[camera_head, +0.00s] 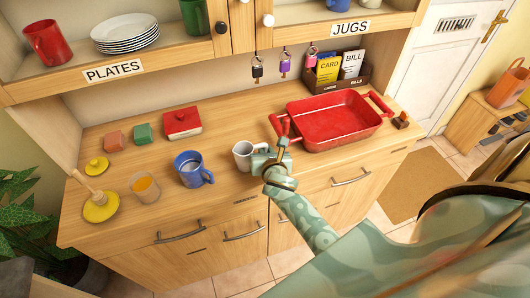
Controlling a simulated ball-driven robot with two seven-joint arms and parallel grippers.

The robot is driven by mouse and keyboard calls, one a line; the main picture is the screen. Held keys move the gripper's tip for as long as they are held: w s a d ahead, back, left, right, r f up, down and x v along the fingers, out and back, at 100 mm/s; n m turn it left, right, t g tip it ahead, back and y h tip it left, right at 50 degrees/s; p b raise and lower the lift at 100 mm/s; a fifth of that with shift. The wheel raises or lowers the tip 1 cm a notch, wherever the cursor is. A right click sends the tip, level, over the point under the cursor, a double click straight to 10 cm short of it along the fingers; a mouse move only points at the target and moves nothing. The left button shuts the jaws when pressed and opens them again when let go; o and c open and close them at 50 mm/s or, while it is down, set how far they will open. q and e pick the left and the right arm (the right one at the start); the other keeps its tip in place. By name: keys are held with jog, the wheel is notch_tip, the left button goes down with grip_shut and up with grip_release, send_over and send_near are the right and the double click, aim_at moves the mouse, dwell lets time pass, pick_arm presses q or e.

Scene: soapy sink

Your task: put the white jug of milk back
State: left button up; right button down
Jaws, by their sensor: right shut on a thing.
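The white jug (243,154) is upright at the middle of the wooden counter, near its front edge. My right gripper (270,155) is on the jug's right side and is shut on it; the fingertips are partly hidden by the gripper body. Whether the jug's base touches the counter is hard to tell. The inside of the jug is too small to show milk clearly. The shelf labelled JUGS (350,28) is above at the upper right, and only its lower part is in view. My left gripper is not in view.
A blue mug (192,170) stands left of the jug, with a glass of orange drink (145,188) beyond it. A red tray (333,122) lies close on the right. Keys (285,64) hang below the cabinet. A red butter dish (182,122) sits behind.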

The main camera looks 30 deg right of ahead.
jog(key=shift+r, duration=0.1)
jog(key=c, duration=1.4)
grip_release()
jog(key=shift+s+a+r, duration=0.1)
jog(key=shift+s+r, duration=0.1)
jog(key=shift+s, duration=0.1)
jog(key=p+v, duration=0.2)
jog(key=v, duration=0.9)
jog(key=shift+s+p, duration=0.15)
jog(key=shift+p, duration=0.15)
jog(key=o, duration=1.4)
